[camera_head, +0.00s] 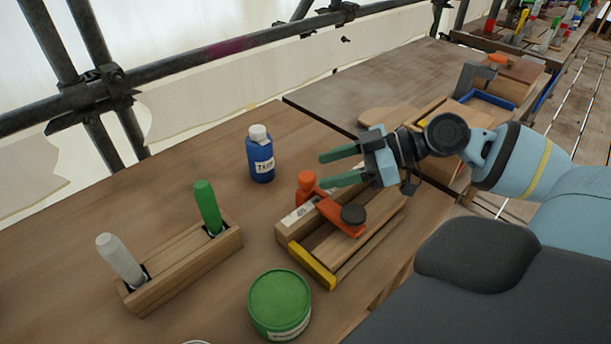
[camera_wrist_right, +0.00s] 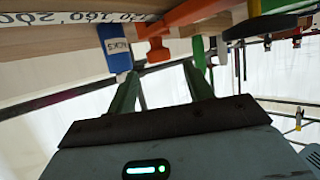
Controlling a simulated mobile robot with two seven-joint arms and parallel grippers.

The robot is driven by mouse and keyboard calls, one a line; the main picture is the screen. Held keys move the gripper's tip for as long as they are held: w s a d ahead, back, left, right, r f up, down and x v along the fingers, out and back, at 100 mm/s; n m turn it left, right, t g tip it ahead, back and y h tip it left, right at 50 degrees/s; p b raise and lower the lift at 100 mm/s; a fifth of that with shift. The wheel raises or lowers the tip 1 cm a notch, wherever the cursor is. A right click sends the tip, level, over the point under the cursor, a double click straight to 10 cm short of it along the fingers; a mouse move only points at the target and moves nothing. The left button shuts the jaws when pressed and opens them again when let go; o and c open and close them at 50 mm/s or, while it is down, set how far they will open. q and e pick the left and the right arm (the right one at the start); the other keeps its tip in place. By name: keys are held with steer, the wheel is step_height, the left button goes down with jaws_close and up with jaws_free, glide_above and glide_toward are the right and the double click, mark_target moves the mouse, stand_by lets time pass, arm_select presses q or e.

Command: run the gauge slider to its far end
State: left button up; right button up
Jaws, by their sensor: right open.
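The gauge is a wooden frame (camera_head: 375,250) on the bench, with a pale number scale along its far rail and a yellow end bar (camera_head: 312,265) at its near end. Its orange slider (camera_head: 335,213) straddles the rails near the yellow bar, with an upright orange knob (camera_head: 307,186) and a black round knob (camera_head: 353,214). In the wrist view the orange slider (camera_wrist_right: 180,20) and printed scale (camera_wrist_right: 60,18) show along the top. My right gripper (camera_head: 321,170) is open and empty, its green fingers just behind the orange knob, apparently not touching it. My left gripper is out of view.
A blue bottle (camera_head: 261,160) with a white cap stands behind the gauge. A wooden block (camera_head: 185,262) with a white and a green marker sits at left. A green tin (camera_head: 279,303) stands in front. Scaffold poles (camera_head: 220,50) run behind the bench.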

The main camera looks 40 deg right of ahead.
mark_target(308, 175)
steer(key=shift+b+x, duration=0.7)
steer(key=shift+x, duration=2)
steer(key=shift+f, duration=0.1)
jaws_close()
